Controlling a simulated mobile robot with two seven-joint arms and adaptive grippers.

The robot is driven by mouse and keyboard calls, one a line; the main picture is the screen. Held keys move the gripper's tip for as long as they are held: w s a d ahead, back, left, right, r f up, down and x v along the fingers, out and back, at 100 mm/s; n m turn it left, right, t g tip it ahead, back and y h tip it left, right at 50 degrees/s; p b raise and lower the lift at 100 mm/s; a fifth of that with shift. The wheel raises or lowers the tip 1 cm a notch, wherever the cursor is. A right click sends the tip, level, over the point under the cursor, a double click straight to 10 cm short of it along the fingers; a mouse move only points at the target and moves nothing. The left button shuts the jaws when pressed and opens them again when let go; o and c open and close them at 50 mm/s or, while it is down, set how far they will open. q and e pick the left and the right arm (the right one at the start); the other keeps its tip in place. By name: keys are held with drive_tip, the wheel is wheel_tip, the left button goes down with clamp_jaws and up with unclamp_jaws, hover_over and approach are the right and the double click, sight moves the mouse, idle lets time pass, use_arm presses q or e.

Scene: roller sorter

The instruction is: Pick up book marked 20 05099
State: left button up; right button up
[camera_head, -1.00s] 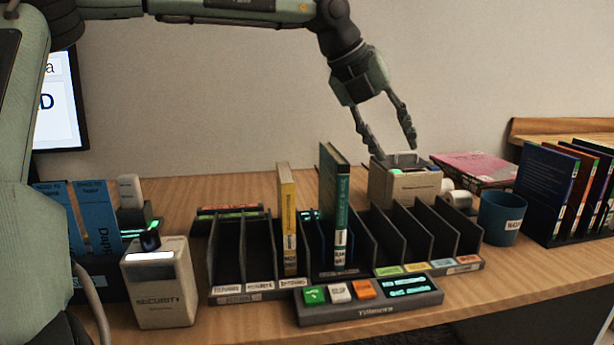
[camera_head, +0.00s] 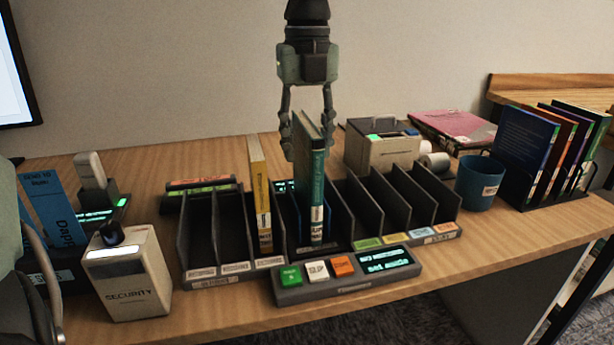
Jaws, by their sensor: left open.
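A teal book (camera_head: 316,190) stands upright in a middle slot of the dark sorter rack (camera_head: 375,243). A yellow book (camera_head: 260,200) stands in a slot to its left. The spine labels are too small to read, so I cannot tell which book is marked 20 05099. My left gripper (camera_head: 307,155) points down at the teal book's top, its fingers apart on either side of the upper part. I cannot tell whether they touch it. My right gripper is not in view.
A control panel (camera_head: 350,290) with green, white and orange buttons lies before the rack. A security device (camera_head: 128,275) stands left, a label printer (camera_head: 382,148), blue cup (camera_head: 480,183) and upright books (camera_head: 525,145) right. A pink book (camera_head: 455,130) lies behind.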

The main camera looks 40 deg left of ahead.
use_arm(q)
drive_tip(key=shift+w+a+f+p, duration=0.1)
drive_tip(key=shift+f+p, duration=0.2)
drive_tip(key=shift+f, duration=2.05)
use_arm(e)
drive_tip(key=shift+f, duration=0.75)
use_arm(q)
clamp_jaws()
